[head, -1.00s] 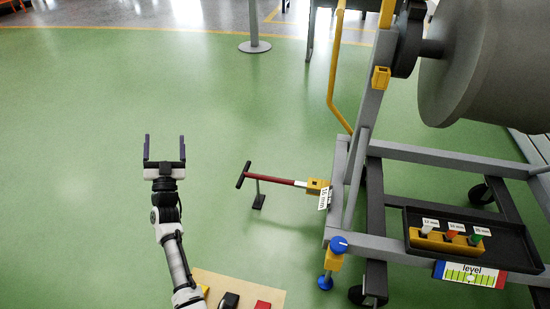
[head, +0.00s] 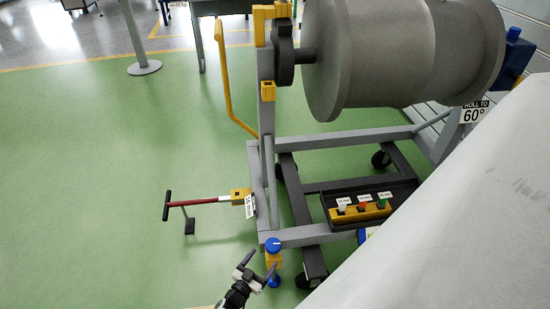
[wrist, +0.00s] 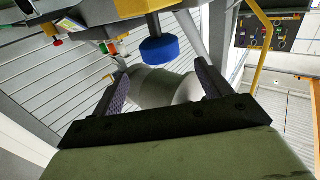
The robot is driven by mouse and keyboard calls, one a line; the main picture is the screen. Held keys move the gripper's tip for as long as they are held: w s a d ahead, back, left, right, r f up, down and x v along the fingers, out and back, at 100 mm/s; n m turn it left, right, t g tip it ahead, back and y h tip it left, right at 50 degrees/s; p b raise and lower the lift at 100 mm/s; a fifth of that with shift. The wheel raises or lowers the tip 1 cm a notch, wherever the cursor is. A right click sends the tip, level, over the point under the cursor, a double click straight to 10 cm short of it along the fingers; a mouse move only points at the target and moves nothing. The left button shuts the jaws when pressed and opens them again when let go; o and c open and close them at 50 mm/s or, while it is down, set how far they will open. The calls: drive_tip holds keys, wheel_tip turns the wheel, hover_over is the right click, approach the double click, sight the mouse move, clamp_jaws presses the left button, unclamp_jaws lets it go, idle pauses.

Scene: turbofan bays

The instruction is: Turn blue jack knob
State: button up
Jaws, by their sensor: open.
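A red tow bar (head: 195,202) sticks out left of the grey stand frame (head: 310,232). A black tray (head: 398,188) holds a yellow rack with several coloured plugs. A large grey surface (head: 440,220) fills the lower right.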

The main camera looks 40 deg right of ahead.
sight(275, 241)
drive_tip(key=b+x, duration=0.4)
drive_tip(key=x, duration=0.5)
drive_tip(key=shift+f, duration=0.15)
drive_tip(key=shift+w+d, duration=0.2)
drive_tip(key=shift+d, duration=0.2)
drive_tip(key=c, duration=1)
drive_tip(key=shift+m+g+b, duration=0.4)
drive_tip(key=shift+g, duration=0.2)
